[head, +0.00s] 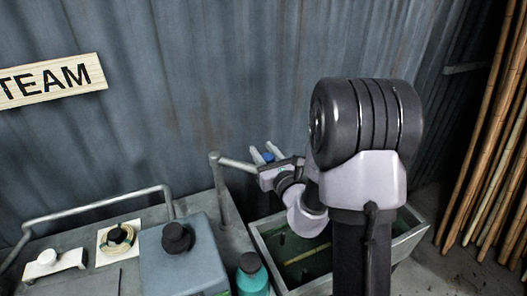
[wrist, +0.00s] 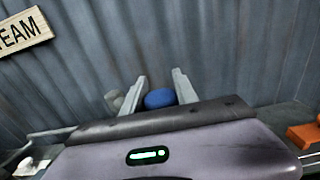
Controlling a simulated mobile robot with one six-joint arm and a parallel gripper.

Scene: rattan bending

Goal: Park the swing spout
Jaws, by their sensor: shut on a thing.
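The swing spout is a grey pipe (head: 238,164) that runs right from an upright post (head: 220,190) at the back of the bench. A blue knob (head: 268,157) is at its outer end, near the left back corner of the trough. My gripper (head: 264,150) is shut on this knob, with one pale finger on each side. In the wrist view the blue knob (wrist: 160,98) sits between the fingers of my gripper (wrist: 161,80). A grey rounded end (wrist: 115,99) shows left of the fingers. My gripper's body hides the rest of the spout there.
A trough (head: 262,243) with dark water and a yellowish strip lies below my arm. A teal bottle (head: 252,279), a blue-grey box (head: 190,262) with a black knob and a cane coil (head: 117,240) are left. Poles (head: 500,130) lean at right. Corrugated wall (head: 200,80) stands close behind.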

